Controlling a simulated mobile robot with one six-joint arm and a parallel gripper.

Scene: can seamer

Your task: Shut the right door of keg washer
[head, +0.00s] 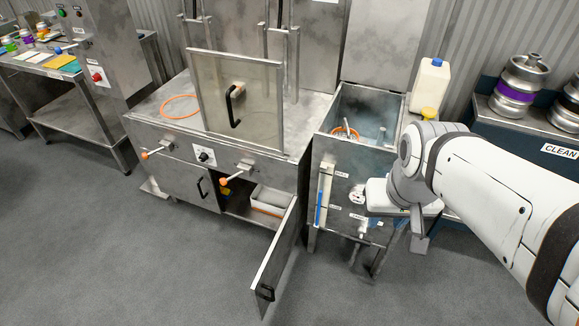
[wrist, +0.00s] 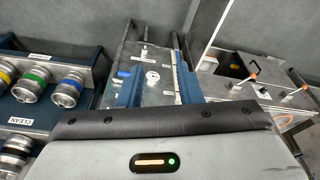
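The keg washer (head: 215,150) is a steel cabinet with two lower doors. Its right door (head: 277,262) stands wide open, swung out toward me, with a black handle (head: 266,292) low near its free edge. The left door (head: 190,181) is shut. My gripper (wrist: 159,90) shows two bluish fingers apart with nothing held between them in the wrist view. In the head view it is in front of the steel sink unit, to the right of the open door and clear of it, partly hidden by my arm.
A white bin (head: 270,200) sits inside the open compartment. Orange-handled valves (head: 232,178) stick out above the doors. The steel sink (head: 370,112) stands right of the washer, and a keg shelf (head: 500,125) is farther right. The grey floor (head: 170,265) before the washer is clear.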

